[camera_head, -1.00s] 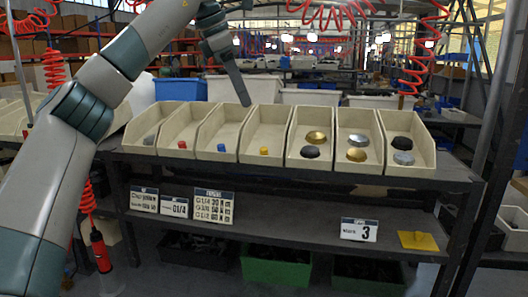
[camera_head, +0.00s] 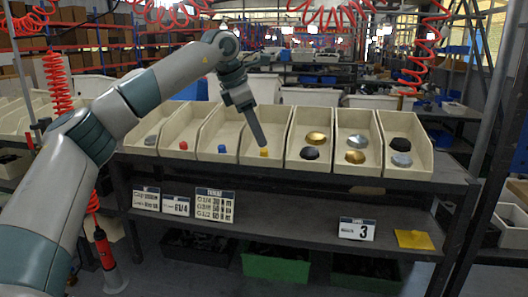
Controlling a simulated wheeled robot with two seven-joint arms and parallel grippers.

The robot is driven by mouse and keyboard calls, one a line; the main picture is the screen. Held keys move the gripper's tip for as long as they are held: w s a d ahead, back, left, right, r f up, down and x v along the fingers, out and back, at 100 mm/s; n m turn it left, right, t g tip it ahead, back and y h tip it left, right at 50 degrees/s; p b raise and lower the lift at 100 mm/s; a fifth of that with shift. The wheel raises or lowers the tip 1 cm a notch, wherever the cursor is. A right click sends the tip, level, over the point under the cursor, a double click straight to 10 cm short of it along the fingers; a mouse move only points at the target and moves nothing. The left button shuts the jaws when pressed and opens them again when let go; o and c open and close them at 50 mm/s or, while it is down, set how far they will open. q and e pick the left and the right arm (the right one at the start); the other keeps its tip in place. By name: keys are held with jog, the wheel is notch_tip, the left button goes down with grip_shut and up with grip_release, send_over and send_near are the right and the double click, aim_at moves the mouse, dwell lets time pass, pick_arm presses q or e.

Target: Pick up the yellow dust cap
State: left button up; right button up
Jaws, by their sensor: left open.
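The small yellow dust cap (camera_head: 264,153) sits near the front of the fourth cream bin (camera_head: 284,126) from the left on the shelf top. My left gripper (camera_head: 262,143) points down into that bin, with its tip just above the cap or at it. It is open, and the cap's lower part shows below the tip. I cannot tell whether the fingers are around the cap. My right gripper is not in view.
Neighbouring bins hold a blue cap (camera_head: 222,149), a red cap (camera_head: 183,145), and gold, black and silver round parts to the right. Thin bin walls stand on both sides of my gripper. A yellow plate (camera_head: 414,240) lies on the lower shelf.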

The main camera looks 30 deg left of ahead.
aim_at(264, 150)
pick_arm(q)
jog(key=shift+p+x, duration=0.75)
jog(key=shift+p, duration=0.1)
jog(key=x, duration=0.1)
jog(key=p+x, duration=0.1)
jog(key=x, duration=0.1)
jog(key=shift+a+p, duration=0.25)
jog(key=shift+p, duration=0.05)
jog(key=shift+w+f, duration=0.15)
jog(key=shift+f, duration=0.2)
jog(key=shift+d, duration=0.1)
jog(key=shift+c, duration=0.2)
grip_shut()
